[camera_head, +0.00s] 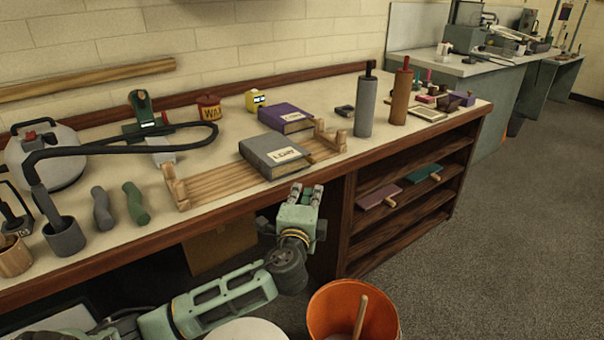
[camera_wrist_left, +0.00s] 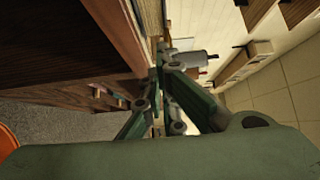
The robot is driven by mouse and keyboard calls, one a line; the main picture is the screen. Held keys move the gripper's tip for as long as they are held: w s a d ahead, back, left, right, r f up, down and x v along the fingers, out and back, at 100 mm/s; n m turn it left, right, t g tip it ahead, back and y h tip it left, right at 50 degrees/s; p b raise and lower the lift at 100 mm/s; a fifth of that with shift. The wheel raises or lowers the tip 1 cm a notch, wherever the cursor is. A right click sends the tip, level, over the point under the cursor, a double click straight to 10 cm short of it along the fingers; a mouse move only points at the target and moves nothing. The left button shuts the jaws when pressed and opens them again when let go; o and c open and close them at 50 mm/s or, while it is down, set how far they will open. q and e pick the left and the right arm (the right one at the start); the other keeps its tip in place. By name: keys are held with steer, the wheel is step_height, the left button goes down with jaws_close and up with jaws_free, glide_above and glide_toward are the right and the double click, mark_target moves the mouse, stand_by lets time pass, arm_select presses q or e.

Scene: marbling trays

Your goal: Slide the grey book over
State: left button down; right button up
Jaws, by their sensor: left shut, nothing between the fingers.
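The grey book (camera_head: 268,152) lies flat on the wooden slatted rack (camera_head: 207,186) near the table's front edge, its white label facing up. A purple book (camera_head: 286,118) lies just behind it. My left gripper (camera_head: 307,189) is shut and empty at the table's front edge, a little in front of and to the right of the grey book, apart from it. In the left wrist view the closed fingers (camera_wrist_left: 158,75) point toward the table edge. I cannot make out the grey book for certain in that view. My right gripper is not in view.
A grey roller (camera_head: 366,104) and a brown roller (camera_head: 401,96) stand upright to the right. The jug (camera_head: 42,155) and its black hose occupy the left. An orange bucket (camera_head: 330,312) stands on the floor below. Bare tabletop shows right of the rack.

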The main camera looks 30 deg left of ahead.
mark_target(294, 164)
arm_select(q)
steer(key=x, duration=0.3)
steer(key=a+x, duration=0.1)
steer(key=x, duration=0.2)
steer(key=a+x, duration=0.1)
steer(key=x, duration=0.1)
steer(key=shift+a+b, duration=0.15)
steer(key=shift+b, duration=0.2)
steer(key=shift+w+a, duration=0.15)
steer(key=shift+a, duration=0.3)
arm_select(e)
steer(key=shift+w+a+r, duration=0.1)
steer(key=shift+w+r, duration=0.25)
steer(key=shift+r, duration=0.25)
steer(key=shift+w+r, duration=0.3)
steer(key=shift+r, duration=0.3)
